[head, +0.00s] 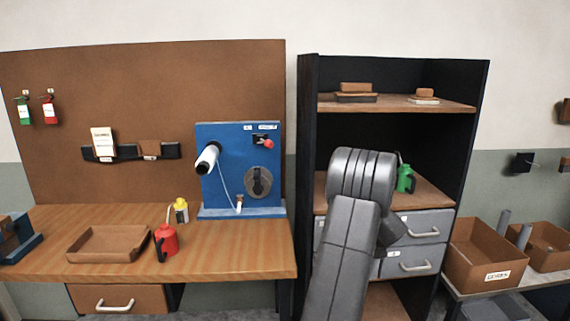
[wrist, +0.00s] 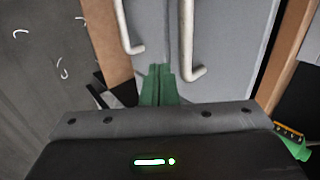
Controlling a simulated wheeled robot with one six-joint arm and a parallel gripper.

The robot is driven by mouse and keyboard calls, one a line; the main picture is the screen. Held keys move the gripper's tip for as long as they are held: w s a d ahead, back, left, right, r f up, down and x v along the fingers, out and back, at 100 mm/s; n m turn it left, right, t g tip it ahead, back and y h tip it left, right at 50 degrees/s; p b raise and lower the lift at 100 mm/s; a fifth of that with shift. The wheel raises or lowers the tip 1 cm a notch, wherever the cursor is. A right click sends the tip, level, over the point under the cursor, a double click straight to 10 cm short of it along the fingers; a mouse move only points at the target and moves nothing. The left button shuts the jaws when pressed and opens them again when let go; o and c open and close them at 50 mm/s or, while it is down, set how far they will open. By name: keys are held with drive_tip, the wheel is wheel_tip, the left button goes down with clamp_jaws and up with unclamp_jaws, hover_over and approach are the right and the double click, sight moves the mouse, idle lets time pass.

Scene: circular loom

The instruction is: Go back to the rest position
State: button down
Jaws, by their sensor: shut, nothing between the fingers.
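My gripper (wrist: 159,84) shows in the wrist view as two green fingers pressed together with nothing between them. It points toward grey drawer fronts (wrist: 225,45) with two pale handles (wrist: 193,74); I cannot tell whether it touches them. In the head view my grey arm stands folded in front of the shelf unit (head: 307,180), and the gripper is hidden behind it. Drawers (head: 416,226) with pale handles show right of my arm. A green can (head: 405,179) stands on the shelf above them.
Left is a workbench (head: 230,255) with a brown tray (head: 108,244), a red can (head: 166,241), a small yellow-topped bottle (head: 181,210) and a blue loom panel (head: 222,150). Right, brown bins (head: 480,253) stand on a low table. Small pale curved scraps (wrist: 63,70) lie on the dark floor.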

drive_tip(key=s+d+b, duration=0.2)
drive_tip(key=s+b, duration=0.2)
drive_tip(key=s, duration=2.2)
drive_tip(key=shift+s+r+b, duration=0.15)
drive_tip(key=shift+r+b, duration=0.2)
drive_tip(key=shift+r, duration=0.05)
